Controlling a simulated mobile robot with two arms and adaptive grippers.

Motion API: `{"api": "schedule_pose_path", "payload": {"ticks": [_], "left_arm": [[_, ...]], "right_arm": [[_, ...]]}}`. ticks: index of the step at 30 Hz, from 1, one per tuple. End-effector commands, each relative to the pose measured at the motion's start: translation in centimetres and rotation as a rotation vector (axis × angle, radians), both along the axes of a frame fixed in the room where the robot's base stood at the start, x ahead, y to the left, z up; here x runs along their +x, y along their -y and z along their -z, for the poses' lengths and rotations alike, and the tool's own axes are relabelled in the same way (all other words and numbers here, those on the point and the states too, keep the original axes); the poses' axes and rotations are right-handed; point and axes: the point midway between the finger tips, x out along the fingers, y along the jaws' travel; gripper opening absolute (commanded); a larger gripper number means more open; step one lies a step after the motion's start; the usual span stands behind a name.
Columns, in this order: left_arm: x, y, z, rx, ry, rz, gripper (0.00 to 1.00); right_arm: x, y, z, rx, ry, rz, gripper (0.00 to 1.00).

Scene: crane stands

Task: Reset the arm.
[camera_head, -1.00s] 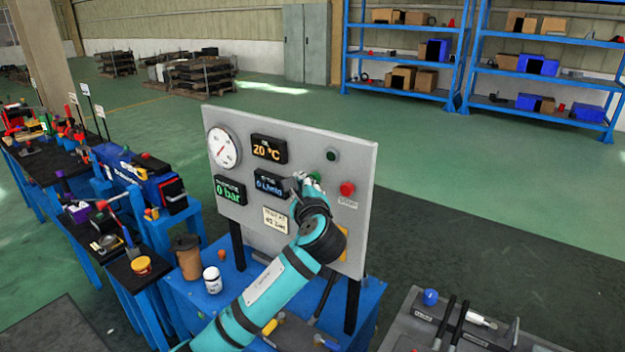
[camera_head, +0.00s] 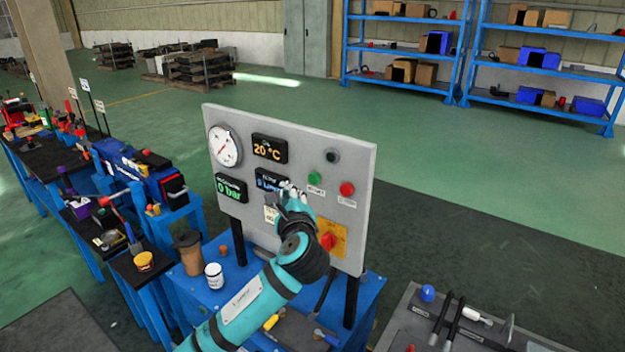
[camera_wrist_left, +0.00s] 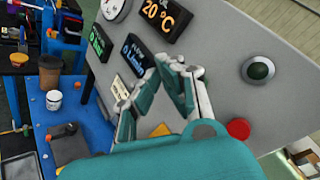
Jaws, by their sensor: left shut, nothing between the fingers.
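My left arm comes up from the bottom in the head view, in front of a grey control panel (camera_head: 300,130). My left gripper (camera_head: 288,190) is shut and empty before the panel, below the blue flow display and left of the green button (camera_head: 314,178). It also shows in the wrist view (camera_wrist_left: 178,72), its fingertips together by the lower edge of the displays. It covers part of the blue display and a note. A red button (camera_head: 347,188) and a red rotary switch on a yellow plate (camera_head: 327,241) are uncovered. My right gripper is not in view.
The panel stands on a blue table (camera_head: 190,290) with a brown cup (camera_head: 188,254) and a white jar (camera_head: 214,276). Tool benches stand at the left. A grey tool board (camera_head: 405,318) lies at the lower right. Blue shelves (camera_head: 400,60) stand far back.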

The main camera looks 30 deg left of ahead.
Motion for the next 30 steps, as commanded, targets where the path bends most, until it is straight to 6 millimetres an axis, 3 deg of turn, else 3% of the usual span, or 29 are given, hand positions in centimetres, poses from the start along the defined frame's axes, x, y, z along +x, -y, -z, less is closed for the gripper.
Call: {"api": "schedule_pose_path", "payload": {"ticks": [12, 16, 20, 25, 30], "left_arm": [[0.0, 0.0, 0.0, 0.000, 0.000, 0.001, 0.00], [0.5, 0.1, 2.2, -0.029, -0.019, 0.010, 0.00], [1.6, 0.4, 9.1, -0.128, -0.074, 0.039, 0.00], [1.6, 1.4, 22.1, -0.347, -0.160, 0.061, 0.00], [-1.4, 2.7, 34.9, -0.586, -0.235, 0.033, 0.00]], "right_arm": [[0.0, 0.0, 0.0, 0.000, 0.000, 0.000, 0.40], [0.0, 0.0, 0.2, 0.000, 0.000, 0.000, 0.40], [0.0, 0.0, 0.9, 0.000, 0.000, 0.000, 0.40], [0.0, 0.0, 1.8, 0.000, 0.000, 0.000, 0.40], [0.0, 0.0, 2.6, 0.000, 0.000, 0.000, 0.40]]}}
